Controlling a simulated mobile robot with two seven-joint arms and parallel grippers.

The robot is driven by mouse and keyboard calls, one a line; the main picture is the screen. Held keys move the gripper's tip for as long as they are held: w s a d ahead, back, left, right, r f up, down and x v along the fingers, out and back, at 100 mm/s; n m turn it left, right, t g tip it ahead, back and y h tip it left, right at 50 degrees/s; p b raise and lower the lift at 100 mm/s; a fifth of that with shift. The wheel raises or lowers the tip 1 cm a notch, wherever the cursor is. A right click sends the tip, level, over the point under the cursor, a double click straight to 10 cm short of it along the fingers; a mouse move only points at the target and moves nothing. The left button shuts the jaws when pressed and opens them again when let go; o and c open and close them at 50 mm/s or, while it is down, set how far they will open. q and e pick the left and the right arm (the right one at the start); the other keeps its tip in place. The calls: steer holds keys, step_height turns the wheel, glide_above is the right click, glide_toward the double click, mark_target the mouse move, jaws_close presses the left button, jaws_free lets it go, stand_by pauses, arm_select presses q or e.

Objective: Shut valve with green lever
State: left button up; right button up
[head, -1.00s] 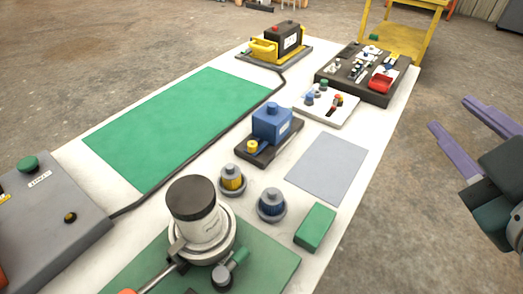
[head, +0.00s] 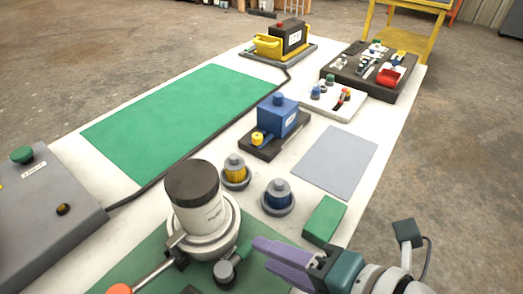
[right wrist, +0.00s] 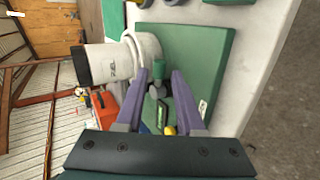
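The valve (head: 224,272) is a small grey round body on the green mat beside the white cylinder with a dark cap. Its short green lever (head: 241,251) points up and right from the hub in the head view. The lever (right wrist: 157,68) also shows in the right wrist view, in line with the gap between my fingers. My right gripper (head: 262,250) has purple fingers and is just right of the lever in the head view. It (right wrist: 160,75) is open and empty; I cannot tell whether it touches the lever. My left gripper is not in view.
The white cylinder (head: 203,217) stands close to the valve, with an orange-ended handle (head: 120,289) at left. Yellow (head: 236,174) and blue (head: 278,198) ribbed round parts and a green block (head: 324,220) are nearby. The grey mat (head: 335,163) is bare.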

mark_target(237, 258)
steer(key=shift+b+x, duration=0.45)
steer(key=shift+x, duration=1.1)
jaws_close()
